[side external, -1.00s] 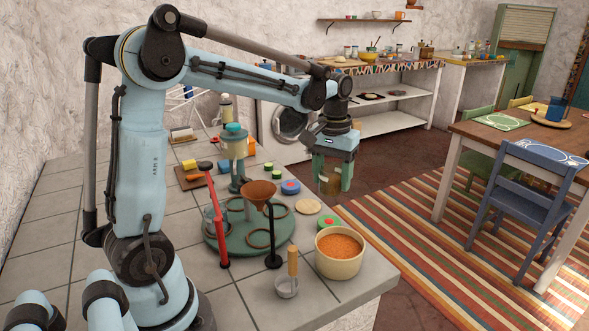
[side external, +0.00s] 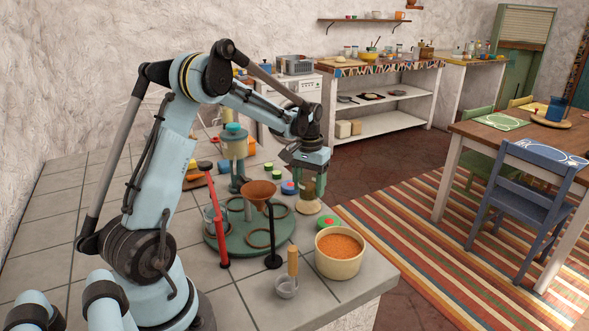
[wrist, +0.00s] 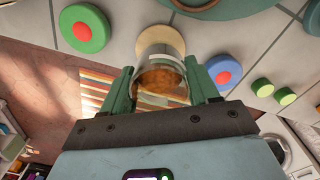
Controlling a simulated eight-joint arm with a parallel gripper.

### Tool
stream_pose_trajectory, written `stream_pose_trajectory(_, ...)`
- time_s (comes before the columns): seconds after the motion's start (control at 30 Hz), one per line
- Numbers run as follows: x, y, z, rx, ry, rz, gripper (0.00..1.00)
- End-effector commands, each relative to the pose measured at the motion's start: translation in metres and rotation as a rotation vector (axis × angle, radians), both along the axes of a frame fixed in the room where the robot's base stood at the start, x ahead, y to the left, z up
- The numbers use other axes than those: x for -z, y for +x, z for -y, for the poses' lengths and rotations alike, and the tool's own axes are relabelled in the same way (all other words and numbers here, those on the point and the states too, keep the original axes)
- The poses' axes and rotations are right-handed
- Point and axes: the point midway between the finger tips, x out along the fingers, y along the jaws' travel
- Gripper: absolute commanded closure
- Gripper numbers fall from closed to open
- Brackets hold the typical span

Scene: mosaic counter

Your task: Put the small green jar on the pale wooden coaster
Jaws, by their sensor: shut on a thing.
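My gripper (side external: 310,187) is shut on a small jar (side external: 308,190), with a green finger on each side of it. In the wrist view the jar (wrist: 161,82) looks like clear glass with amber-brown contents; I see no clear green on it. The pale round wooden coaster (side external: 302,208) is at the counter's right side, directly below the jar and partly hidden by it. In the wrist view part of the coaster (wrist: 161,36) shows beyond the jar. The jar looks upright and very low over the coaster; I cannot tell whether they touch.
A green disc with a red centre (side external: 326,223) and a blue one (side external: 289,187) lie close to the coaster. A bowl of orange grains (side external: 340,258) stands in front. A green round stand with a brown funnel (side external: 259,190) is to the left. The counter edge is close on the right.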

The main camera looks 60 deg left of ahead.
Motion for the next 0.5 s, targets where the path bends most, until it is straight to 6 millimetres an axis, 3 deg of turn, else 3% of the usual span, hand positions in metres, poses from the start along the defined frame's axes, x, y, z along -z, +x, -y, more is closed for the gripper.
stream_pose_trajectory(0.2, 0.023, 0.000, 0.000, 0.000, 0.000, 0.000, 0.76)
stream_pose_trajectory(0.5, 0.024, 0.000, 0.000, -0.001, 0.000, 0.000, 0.76)
